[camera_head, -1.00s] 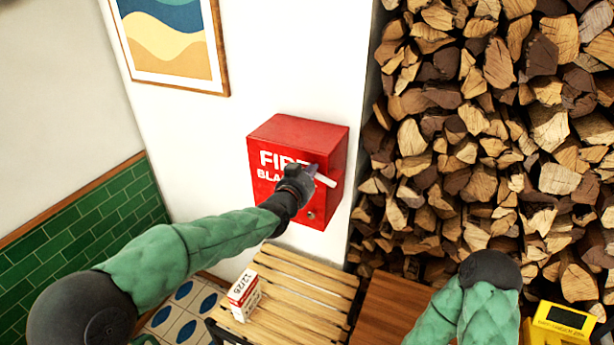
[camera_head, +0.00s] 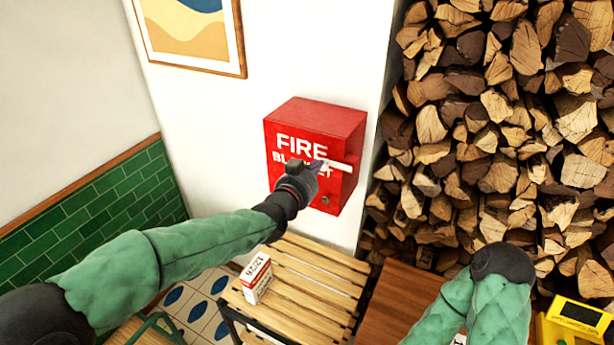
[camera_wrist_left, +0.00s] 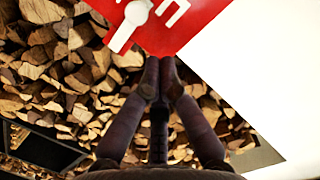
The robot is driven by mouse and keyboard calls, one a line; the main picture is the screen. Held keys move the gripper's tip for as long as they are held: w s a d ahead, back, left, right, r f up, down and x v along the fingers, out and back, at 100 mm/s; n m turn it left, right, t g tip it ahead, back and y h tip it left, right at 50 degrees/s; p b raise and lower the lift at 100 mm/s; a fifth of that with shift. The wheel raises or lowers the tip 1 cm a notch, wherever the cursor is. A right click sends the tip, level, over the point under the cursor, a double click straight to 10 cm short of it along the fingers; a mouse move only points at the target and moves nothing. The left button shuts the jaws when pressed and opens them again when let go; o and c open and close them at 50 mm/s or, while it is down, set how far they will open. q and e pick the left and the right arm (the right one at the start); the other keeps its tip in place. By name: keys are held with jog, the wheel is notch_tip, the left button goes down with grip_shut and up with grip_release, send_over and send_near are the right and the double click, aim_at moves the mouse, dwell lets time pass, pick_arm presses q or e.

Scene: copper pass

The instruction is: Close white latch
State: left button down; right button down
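The red fire blanket box (camera_head: 290,158) hangs on the white wall. Its white latch (camera_head: 339,165) sits on the front and points right, toward the side edge. My left gripper (camera_head: 317,168) is at the box front, just below the latch's left part, hiding some lettering. In the left wrist view, the gripper's two fingers (camera_wrist_left: 160,62) are together at the tips, with nothing seen between them. The latch (camera_wrist_left: 128,28) shows just beyond them, slanting on the red face (camera_wrist_left: 205,18). I cannot tell whether the fingers touch it. My right gripper is out of view.
A slatted wooden table (camera_head: 318,290) stands below the box, with a small red-and-white carton (camera_head: 257,280) on it. Stacked firewood (camera_head: 480,130) fills the right. A framed picture (camera_head: 195,38) hangs at upper left. A yellow device (camera_head: 578,322) is at lower right.

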pick_arm(q)
jog(key=shift+v, duration=2.5)
